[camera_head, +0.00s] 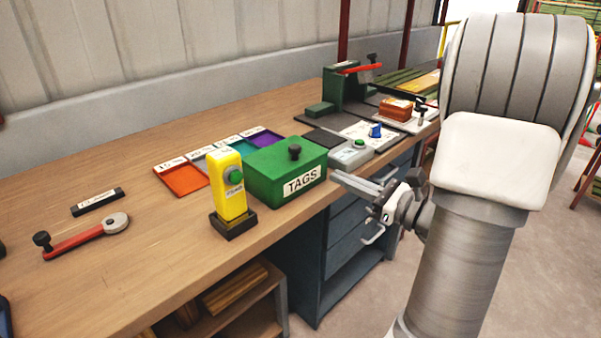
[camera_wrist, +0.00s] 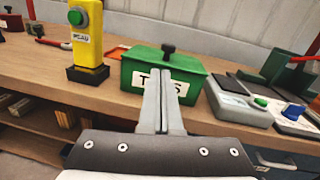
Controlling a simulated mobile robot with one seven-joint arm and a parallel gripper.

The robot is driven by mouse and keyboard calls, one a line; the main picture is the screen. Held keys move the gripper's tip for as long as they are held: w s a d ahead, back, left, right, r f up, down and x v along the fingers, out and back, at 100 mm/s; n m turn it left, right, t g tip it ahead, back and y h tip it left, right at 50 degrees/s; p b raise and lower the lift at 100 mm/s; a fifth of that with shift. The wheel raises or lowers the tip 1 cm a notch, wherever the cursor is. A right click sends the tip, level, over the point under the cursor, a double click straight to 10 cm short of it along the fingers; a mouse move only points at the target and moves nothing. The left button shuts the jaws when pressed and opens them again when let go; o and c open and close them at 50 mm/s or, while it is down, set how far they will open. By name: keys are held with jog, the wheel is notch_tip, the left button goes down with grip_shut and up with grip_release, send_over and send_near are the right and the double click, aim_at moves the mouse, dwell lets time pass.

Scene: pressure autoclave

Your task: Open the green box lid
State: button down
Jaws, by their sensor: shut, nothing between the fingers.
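The green box (camera_head: 284,173) has a white TAGS label on its front and stands at the front edge of the wooden bench. Its lid (camera_head: 272,158) is down, with a black knob (camera_head: 294,152) on top. In the wrist view the green box (camera_wrist: 190,70) is straight ahead, with its black knob (camera_wrist: 168,50) at the top centre. My gripper (camera_wrist: 161,72) is shut and empty, in front of the box and overlapping its label in that view. In the head view my gripper (camera_head: 336,176) is by the bench edge at the box's right; I cannot tell whether it touches.
A yellow button post (camera_head: 229,185) stands left of the box on the bench (camera_head: 120,262). A grey button unit (camera_head: 352,154) sits at its right. Coloured trays (camera_head: 181,178) lie behind it. A red-handled tool (camera_head: 80,239) lies far left. Drawers (camera_head: 345,235) are below the bench.

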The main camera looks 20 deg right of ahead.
jog(key=shift+m, duration=0.3)
jog(key=x, duration=0.3)
jog(key=d+b+x, duration=0.1)
jog(key=x, duration=0.2)
jog(key=b+x, duration=0.1)
jog(key=x, duration=0.2)
jog(key=shift+w+d+f, duration=0.1)
jog(key=shift+w+f, duration=0.2)
jog(key=shift+w, duration=0.3)
jog(key=shift+r+h+p, duration=0.3)
jog(key=shift+r+p, duration=0.1)
jog(key=shift+p, duration=0.6)
